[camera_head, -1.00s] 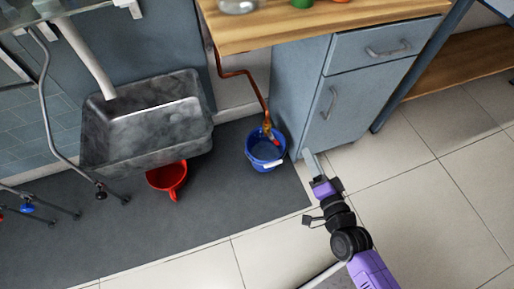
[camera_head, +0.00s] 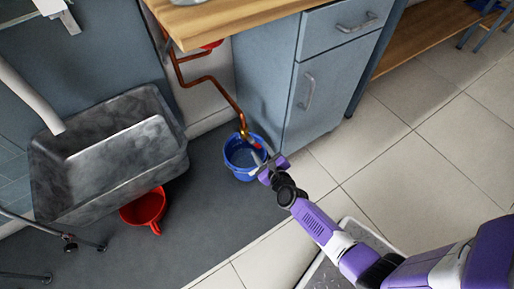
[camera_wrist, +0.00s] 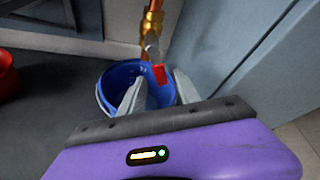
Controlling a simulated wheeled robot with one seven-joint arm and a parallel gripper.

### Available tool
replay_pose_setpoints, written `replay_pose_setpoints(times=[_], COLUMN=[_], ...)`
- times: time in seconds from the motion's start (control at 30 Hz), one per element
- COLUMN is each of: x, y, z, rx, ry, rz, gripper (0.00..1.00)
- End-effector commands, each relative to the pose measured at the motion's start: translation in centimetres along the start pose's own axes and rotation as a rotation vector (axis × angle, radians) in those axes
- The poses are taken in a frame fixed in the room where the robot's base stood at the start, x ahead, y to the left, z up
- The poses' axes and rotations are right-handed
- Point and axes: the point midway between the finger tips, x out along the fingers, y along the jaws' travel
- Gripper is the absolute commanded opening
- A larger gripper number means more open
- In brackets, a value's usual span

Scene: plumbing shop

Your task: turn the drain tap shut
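The drain tap (camera_head: 245,133) is a brass fitting at the lower end of a copper pipe, above a blue bucket (camera_head: 231,163). Its red handle (camera_head: 257,146) hangs slanting down to the right. In the wrist view the brass body (camera_wrist: 151,28) is at the top, with the red handle (camera_wrist: 159,75) below it. My gripper (camera_head: 262,161) is just below and right of the handle. In the wrist view my gripper (camera_wrist: 160,78) has its two grey fingers apart, with the handle appearing between their tips. I cannot tell whether they touch it.
A grey cabinet (camera_head: 330,95) stands close right of the bucket. A wooden worktop (camera_head: 225,22) overhangs the pipe. Tiled floor (camera_head: 400,150) on the right is clear.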

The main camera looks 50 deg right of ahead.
Motion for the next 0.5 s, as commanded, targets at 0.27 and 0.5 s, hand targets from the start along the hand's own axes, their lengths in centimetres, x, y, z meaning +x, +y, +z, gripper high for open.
replay_pose_setpoints(times=[0.27,0.5], x=[3.5,4.0], y=[0.1,0.0], z=[-0.2,0.0], rx=[-0.001,-0.003], ry=[-0.001,0.000], rz=[0.000,0.001], gripper=[0.39,0.39])
